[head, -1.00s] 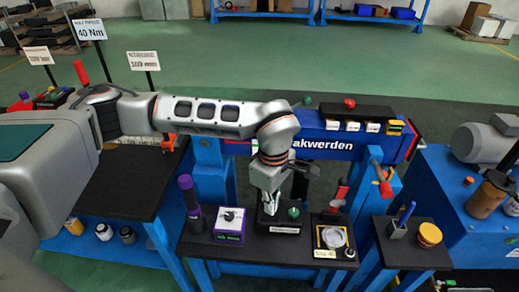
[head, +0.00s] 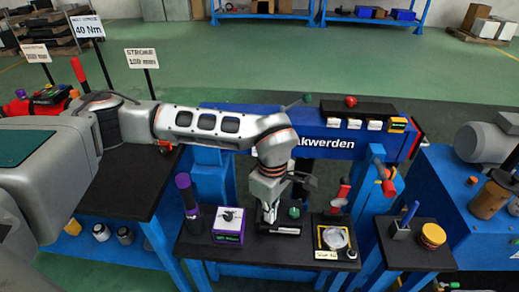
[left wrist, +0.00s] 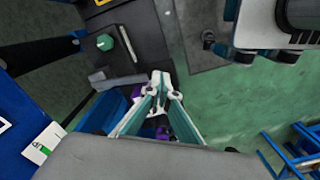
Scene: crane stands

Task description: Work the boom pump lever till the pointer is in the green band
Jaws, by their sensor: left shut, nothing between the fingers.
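My left gripper (head: 268,219) is shut and empty, pointing down at the small black block with a green knob (head: 294,212) on the front bench. Its closed fingers show in the left wrist view (left wrist: 160,82), where the green knob (left wrist: 105,42) is at the upper left, apart from them. I cannot tell whether the fingertips touch the block. A red-gripped lever (head: 384,180) stands on the blue frame at the right; I cannot tell whether it is the boom pump lever. A white label with a green patch (left wrist: 40,152) shows in the left wrist view; no pointer can be made out. My right gripper is out of view.
The blue beam (head: 325,143) runs behind my left arm. A purple-topped black bottle (head: 190,205) and a purple box (head: 229,228) stand left of the gripper.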

